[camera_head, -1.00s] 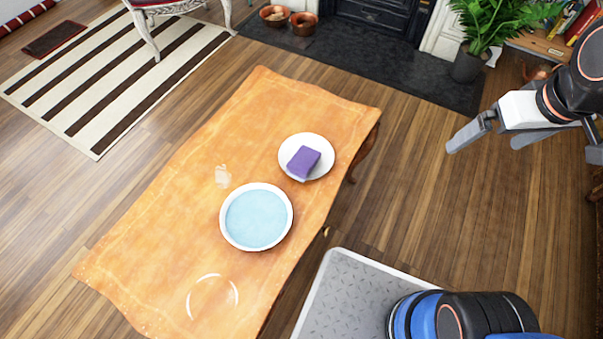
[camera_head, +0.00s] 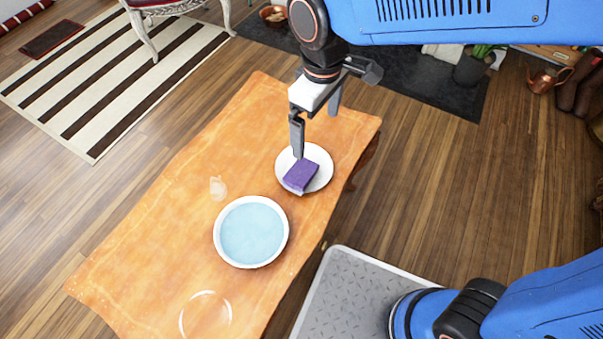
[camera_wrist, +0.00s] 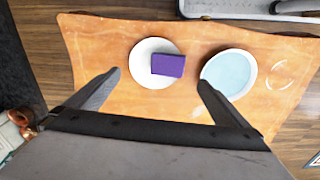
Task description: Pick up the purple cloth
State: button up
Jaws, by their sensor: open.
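The purple cloth (camera_head: 301,176) is a small folded block lying on a white plate (camera_head: 322,179) on the orange-covered table (camera_head: 150,235). In the wrist view the cloth (camera_wrist: 167,65) lies on the plate (camera_wrist: 146,80), ahead of and between my fingers. My gripper (camera_head: 316,133) is open and empty, above the far side of the plate. In the wrist view my gripper (camera_wrist: 158,78) shows its two fingers wide apart, with nothing between them.
A white bowl with pale blue contents (camera_head: 251,232) stands close to the plate. A small clear glass item (camera_head: 218,188) and a clear round dish (camera_head: 206,316) are also on the table. A striped rug (camera_head: 110,80) lies on the floor to the left.

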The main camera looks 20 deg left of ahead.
aim_at(301, 171)
jog(key=shift+n, duration=0.4)
jog(key=a+f, duration=0.1)
jog(key=f, duration=0.5)
jog(key=s+f, duration=0.1)
jog(key=f, duration=0.5)
jog(key=s+a+f, duration=0.1)
jog(key=f, duration=0.5)
jog(key=shift+a+f, duration=0.3)
jog(key=c, duration=1.2)
jog(key=shift+o, duration=0.2)
jog(key=shift+r, duration=0.15)
notch_tip(301, 171, up, 10)
jog(key=shift+f, duration=0.1)
